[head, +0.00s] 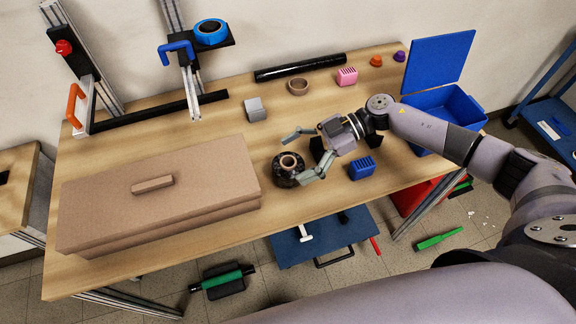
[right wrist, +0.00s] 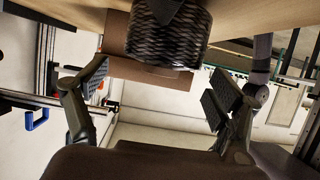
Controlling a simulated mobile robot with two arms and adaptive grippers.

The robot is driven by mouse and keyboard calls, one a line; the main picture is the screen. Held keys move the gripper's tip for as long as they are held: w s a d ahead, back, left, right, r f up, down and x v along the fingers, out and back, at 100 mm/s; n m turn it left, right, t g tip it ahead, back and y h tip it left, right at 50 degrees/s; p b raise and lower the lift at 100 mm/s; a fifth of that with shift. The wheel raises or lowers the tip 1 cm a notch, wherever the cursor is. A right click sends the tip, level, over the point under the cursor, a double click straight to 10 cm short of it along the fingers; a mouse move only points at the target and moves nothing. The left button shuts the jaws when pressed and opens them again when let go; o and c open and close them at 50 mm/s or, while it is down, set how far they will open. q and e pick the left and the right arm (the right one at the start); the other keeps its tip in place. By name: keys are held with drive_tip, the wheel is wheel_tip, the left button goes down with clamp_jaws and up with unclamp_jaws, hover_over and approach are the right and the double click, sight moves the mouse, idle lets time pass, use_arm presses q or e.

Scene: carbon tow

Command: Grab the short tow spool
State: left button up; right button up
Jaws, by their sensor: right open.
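The short tow spool is a low black roll (head: 284,180) with a tan core, lying on the wooden table right of the big brown box. In the right wrist view its dark woven side (right wrist: 168,40) shows at the top, ahead of the fingers. My right gripper (head: 301,156) is open, with its two fingers spread toward the spool from the right. The lower finger passes in front of the spool's right edge; I cannot tell if it touches. In the right wrist view, the fingers (right wrist: 160,86) stand apart with nothing between their pads. My left gripper is not in view.
A blue ribbed block (head: 362,167) sits close to my right gripper. The brown box (head: 160,200) fills the table's left. A grey cube (head: 255,110), tan ring (head: 298,87), pink block (head: 347,76) and long black roll (head: 300,67) lie behind. A blue bin (head: 452,103) stands right.

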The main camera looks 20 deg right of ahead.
drive_tip(key=shift+d, duration=0.1)
drive_tip(key=c, duration=1.8)
